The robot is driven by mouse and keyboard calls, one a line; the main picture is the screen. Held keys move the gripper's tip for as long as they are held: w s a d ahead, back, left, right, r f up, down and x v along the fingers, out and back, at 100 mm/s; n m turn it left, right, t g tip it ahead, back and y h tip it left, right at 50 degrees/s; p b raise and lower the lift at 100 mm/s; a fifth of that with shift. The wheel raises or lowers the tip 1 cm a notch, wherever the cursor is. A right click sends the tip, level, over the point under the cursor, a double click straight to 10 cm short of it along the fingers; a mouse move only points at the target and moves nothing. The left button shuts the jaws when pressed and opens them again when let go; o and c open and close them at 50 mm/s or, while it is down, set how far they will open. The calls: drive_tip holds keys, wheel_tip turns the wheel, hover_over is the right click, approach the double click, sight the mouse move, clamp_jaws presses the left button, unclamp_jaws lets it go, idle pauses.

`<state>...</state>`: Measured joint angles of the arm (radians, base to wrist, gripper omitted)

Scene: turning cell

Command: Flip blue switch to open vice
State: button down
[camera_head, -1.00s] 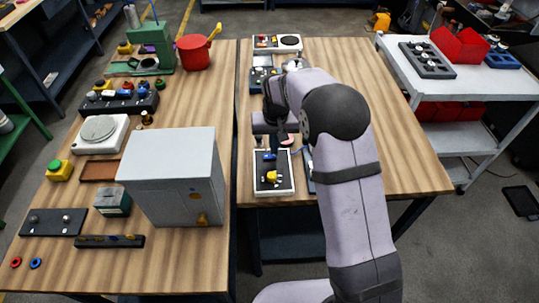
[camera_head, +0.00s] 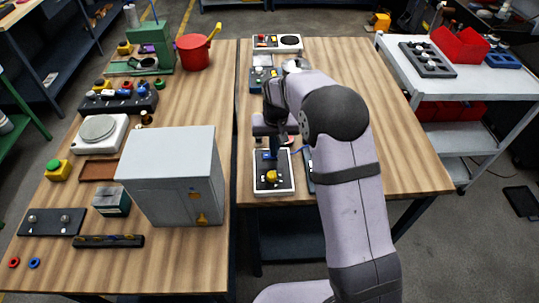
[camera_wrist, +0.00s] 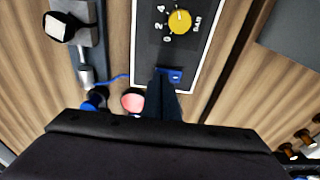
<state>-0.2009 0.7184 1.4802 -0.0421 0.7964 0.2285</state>
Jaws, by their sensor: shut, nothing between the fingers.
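The control panel (camera_head: 262,184) has a black face and a white frame. It lies on the right bench and carries a yellow knob (camera_head: 271,176). In the wrist view the knob (camera_wrist: 179,21) has a numbered BAR dial, with the blue switch (camera_wrist: 175,75) below it. My gripper (camera_wrist: 165,77) is shut and empty. Its dark fingertips are right beside the switch and partly cover it; I cannot tell whether they touch. A grey device with a rod (camera_wrist: 85,50), possibly the vice, is beside the panel. A blue hose (camera_wrist: 112,79) runs between them.
A grey cabinet (camera_head: 170,165) stands left of the panel on the other bench, across a narrow gap. A pink round part (camera_wrist: 132,101) lies near my fingers. The right bench's far right is clear.

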wheel_tip(320, 180, up, 7)
drive_tip(key=p, duration=0.5)
idle(0.6)
drive_tip(key=shift+f, duration=0.1)
idle(0.3)
drive_tip(key=s+d+r, duration=0.1)
drive_tip(key=s+d, duration=0.2)
drive_tip(key=s, duration=0.6)
drive_tip(key=s+d+g, duration=0.1)
drive_tip(key=s+d, duration=0.2)
drive_tip(key=s, duration=0.7)
drive_tip(key=s+d+r, duration=0.1)
drive_tip(key=s+d, duration=0.2)
drive_tip(key=s, duration=0.7)
drive_tip(key=shift+s+d+r+g, duration=0.25)
drive_tip(key=shift+d+r+g, duration=0.05)
drive_tip(key=shift+d+g, duration=0.1)
idle(1.3)
